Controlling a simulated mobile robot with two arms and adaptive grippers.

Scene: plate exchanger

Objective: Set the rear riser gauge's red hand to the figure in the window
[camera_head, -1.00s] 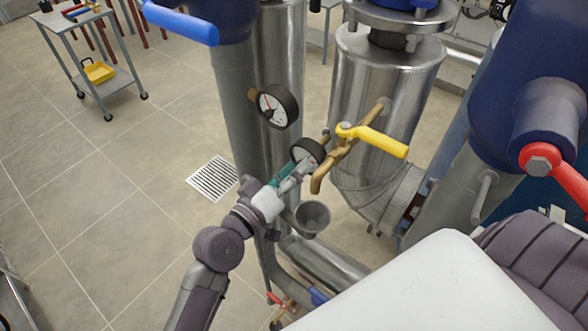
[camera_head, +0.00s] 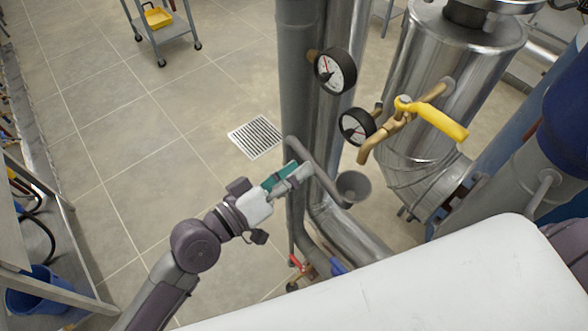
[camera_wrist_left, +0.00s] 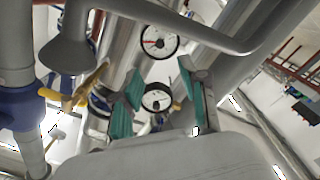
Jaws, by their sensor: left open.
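Two round gauges with black rims and white faces are on the pipes. The upper gauge (camera_head: 335,71) shows a thin red hand; the lower gauge (camera_head: 356,127) sits by the brass tap. I cannot tell which one is the rear riser gauge, and no figure in a window is readable. My left gripper (camera_head: 304,172) is below and left of the lower gauge, apart from it and empty. In the left wrist view its teal-padded fingers (camera_wrist_left: 158,80) stand open. Beyond them are one gauge with a red hand (camera_wrist_left: 159,42) and another gauge (camera_wrist_left: 156,97). My right gripper is not in view.
A brass tap with a yellow lever (camera_head: 440,121) stands right of the lower gauge. A grey funnel (camera_head: 353,187) and a thin bent pipe (camera_head: 318,168) are close to my left gripper. Open floor with a drain grate (camera_head: 255,137) lies to the left.

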